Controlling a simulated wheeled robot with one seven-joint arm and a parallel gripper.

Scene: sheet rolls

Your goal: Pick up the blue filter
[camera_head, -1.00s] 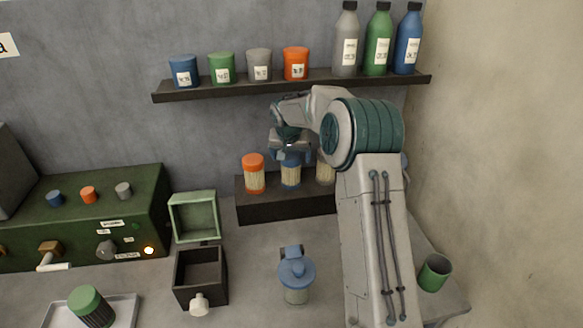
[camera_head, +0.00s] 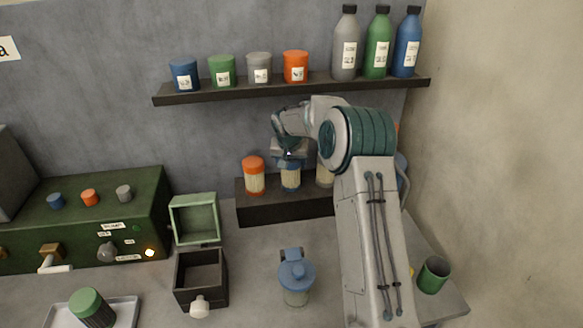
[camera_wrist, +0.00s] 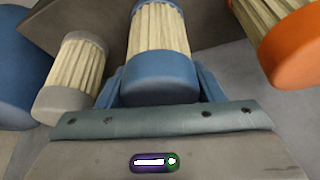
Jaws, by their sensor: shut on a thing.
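The blue filter (camera_head: 290,178) has a blue cap and a pale pleated body. It stands upright on the dark raised block (camera_head: 285,208) against the back wall. My gripper (camera_head: 290,160) comes down from above and is shut on its blue cap. In the wrist view the blue filter (camera_wrist: 158,55) sits between my two fingers (camera_wrist: 160,88), its cap close against the palm. An orange-capped filter (camera_head: 254,175) stands to its left on the block. A grey filter (camera_head: 325,172) stands to its right, partly hidden by my arm.
A shelf (camera_head: 300,87) above holds several jars and bottles. Below are an open dark box (camera_head: 202,272), a lidded blue jar (camera_head: 296,280), a green cup (camera_head: 433,275) and a tray (camera_head: 125,312) with a green-capped filter (camera_head: 92,308). A green machine (camera_head: 90,220) stands at left.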

